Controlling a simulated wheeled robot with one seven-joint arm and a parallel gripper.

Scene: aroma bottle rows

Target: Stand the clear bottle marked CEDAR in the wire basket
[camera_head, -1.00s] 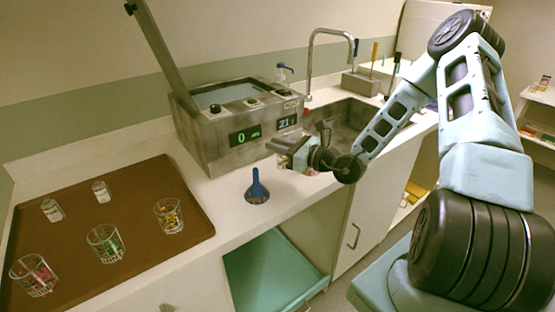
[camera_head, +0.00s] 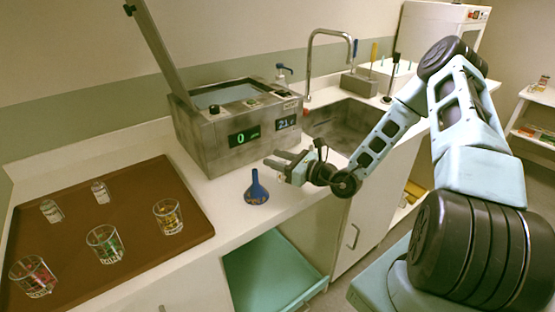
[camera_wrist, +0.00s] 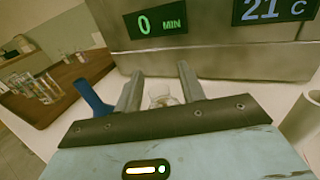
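My gripper (camera_head: 274,160) is in front of the steel bath, above the counter and right of the blue funnel. In the wrist view its two fingers (camera_wrist: 160,72) stand apart. A small pale, partly clear thing (camera_wrist: 162,100) shows low between them; I cannot tell what it is or whether it is touched. Two small clear bottles (camera_head: 51,210) (camera_head: 100,192) stand at the back of the brown tray; their labels are too small to read, so I cannot tell which is CEDAR. I cannot make out a wire basket; the inside of the bath (camera_head: 225,95) shows only in part.
The brown tray (camera_head: 130,240) also holds several glasses with coloured contents, such as one (camera_head: 168,216). The blue funnel (camera_head: 256,190) stands near the counter's front edge. The bath's lid (camera_head: 160,50) is raised. A sink (camera_head: 345,122) lies to the right.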

